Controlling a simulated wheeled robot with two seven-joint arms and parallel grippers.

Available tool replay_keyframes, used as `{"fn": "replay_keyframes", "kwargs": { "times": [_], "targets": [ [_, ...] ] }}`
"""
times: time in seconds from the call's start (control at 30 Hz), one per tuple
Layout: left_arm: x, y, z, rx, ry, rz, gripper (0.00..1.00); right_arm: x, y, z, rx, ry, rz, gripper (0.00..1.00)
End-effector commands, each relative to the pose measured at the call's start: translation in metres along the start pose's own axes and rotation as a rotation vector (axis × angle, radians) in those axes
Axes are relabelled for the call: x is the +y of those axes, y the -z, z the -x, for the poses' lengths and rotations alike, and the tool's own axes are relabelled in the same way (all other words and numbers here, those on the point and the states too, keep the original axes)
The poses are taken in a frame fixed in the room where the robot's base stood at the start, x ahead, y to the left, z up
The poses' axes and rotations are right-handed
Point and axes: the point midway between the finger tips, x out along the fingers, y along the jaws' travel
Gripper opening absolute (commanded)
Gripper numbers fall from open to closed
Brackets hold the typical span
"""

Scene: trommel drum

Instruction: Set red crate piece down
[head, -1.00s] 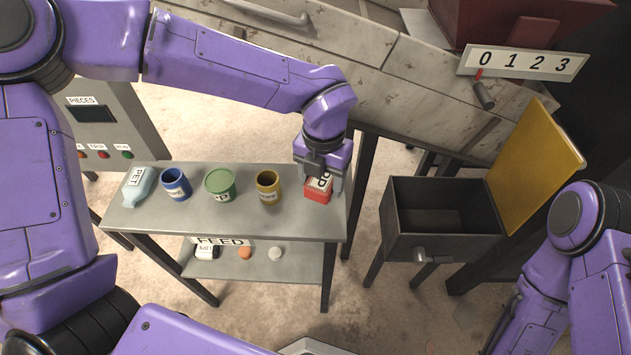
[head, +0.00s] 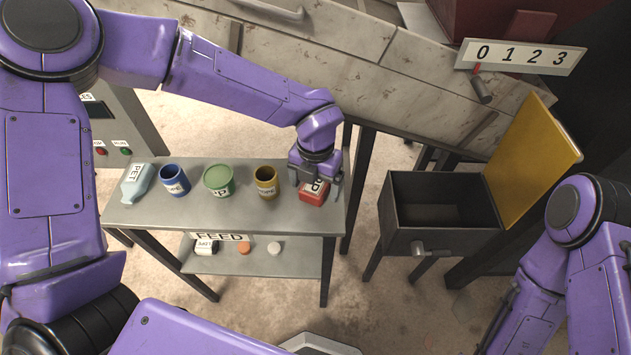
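The red crate piece (head: 313,195), with a white label on top, is at the right end of the grey table (head: 225,222). It appears to rest on the tabletop. My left gripper (head: 316,186) is over and just behind it, pointing down, with one finger on each side. The fingers look spread, with a small gap beside the crate's right side. The left finger's contact is hard to see. Part of the crate's back is hidden by the gripper. My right arm is at the lower right; its gripper does not show.
A dark open bin (head: 440,242) with a yellow lid (head: 530,160) is to the right. Small pieces lie on the lower shelf (head: 255,265).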

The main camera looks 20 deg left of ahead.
Motion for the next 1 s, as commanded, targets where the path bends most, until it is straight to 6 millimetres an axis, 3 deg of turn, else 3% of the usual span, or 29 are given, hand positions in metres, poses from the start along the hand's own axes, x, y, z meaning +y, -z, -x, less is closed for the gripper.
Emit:
{"fn": "replay_keyframes", "kwargs": {
  "times": [0.27,0.5,0.7,1.0],
  "targets": [
    [0.0,-0.001,0.012,-0.003,0.001,0.001,0.89,0.0,0.001,0.002,0.0,0.0,0.0,0.4],
    [0.0,-0.001,0.073,-0.005,0.002,0.002,0.89,0.0,0.001,0.003,0.0,0.0,0.0,0.4],
    [0.0,-0.001,0.113,-0.003,0.001,0.002,0.89,0.0,0.001,0.003,0.0,0.0,0.0,0.4],
    [0.0,0.0,0.124,0.0,0.0,0.0,0.89,0.0,0.001,0.003,0.0,0.0,0.0,0.4]
  ]
}}
